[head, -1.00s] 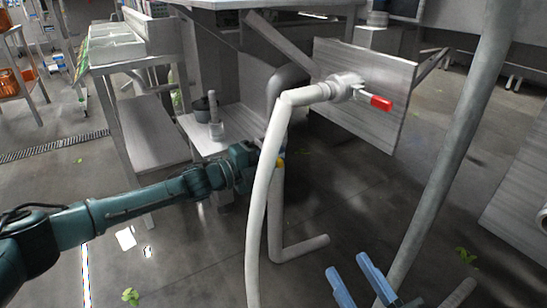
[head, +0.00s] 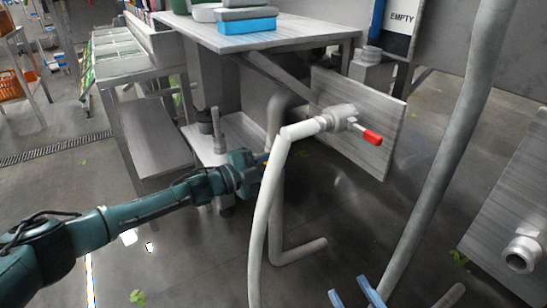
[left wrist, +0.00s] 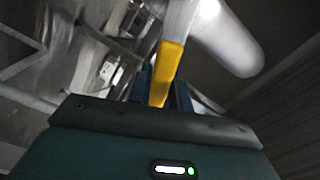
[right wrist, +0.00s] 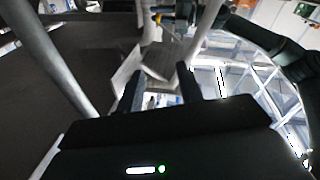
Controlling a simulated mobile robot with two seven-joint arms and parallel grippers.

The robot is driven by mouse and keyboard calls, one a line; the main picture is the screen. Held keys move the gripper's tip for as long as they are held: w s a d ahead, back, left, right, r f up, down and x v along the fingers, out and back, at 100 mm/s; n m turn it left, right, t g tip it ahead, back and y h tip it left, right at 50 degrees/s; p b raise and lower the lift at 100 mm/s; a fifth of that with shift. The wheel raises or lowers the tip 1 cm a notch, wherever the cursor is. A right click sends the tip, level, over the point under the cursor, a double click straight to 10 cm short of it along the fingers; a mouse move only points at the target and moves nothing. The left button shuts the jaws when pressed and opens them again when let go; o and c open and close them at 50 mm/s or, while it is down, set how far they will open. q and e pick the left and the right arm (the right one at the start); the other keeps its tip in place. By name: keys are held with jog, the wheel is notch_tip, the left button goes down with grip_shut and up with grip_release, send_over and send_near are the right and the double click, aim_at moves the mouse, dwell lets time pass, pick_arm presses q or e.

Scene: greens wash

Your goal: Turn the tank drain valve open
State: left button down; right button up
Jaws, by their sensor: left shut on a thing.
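My left gripper (head: 262,164) is beside the standing grey pipe under the table. In the left wrist view it is shut on a yellow lever (left wrist: 168,62), which sits between its fingers. The head view mostly hides this lever behind the gripper. A valve (head: 338,115) with a red handle (head: 372,137) is on the end of a white hose (head: 264,210), up and right of my left gripper. I cannot tell from labels which valve is the tank drain. My right gripper (head: 352,294) is open and empty at the lower edge; its fingers (right wrist: 160,88) also stand apart in the right wrist view.
A table (head: 300,36) with a blue tub (head: 247,26) stands above the pipes. A thick grey pole (head: 440,165) rises at the right. A panel with a pipe fitting (head: 522,252) is at the right edge. The floor between is mostly clear.

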pick_arm(q)
jog(key=shift+w+a+r+n+p, duration=0.15)
jog(key=shift+r+n+p, duration=0.4)
jog(key=shift+n, duration=0.15)
jog(key=shift+w+a+r+n+p, duration=0.15)
jog(key=shift+w+r+n+p, duration=0.1)
jog(key=shift+n+p, duration=0.3)
pick_arm(e)
jog(key=shift+w+d+m+g+h, duration=0.25)
jog(key=shift+d+m+g+h, duration=0.4)
jog(key=shift+g+h, duration=0.25)
pick_arm(q)
jog(key=c, duration=1.3)
grip_release()
jog(key=shift+s+a, duration=0.1)
jog(key=p+v, duration=0.3)
jog(key=v, duration=1)
pick_arm(e)
jog(key=shift+s+d+f+m+g+h, duration=0.1)
jog(key=shift+s+d+m+g+h, duration=0.15)
jog(key=shift+g, duration=0.3)
jog(key=shift+s+d+m+g+h, duration=0.15)
jog(key=shift+m+g+h, duration=0.2)
jog(key=shift+g, duration=0.2)
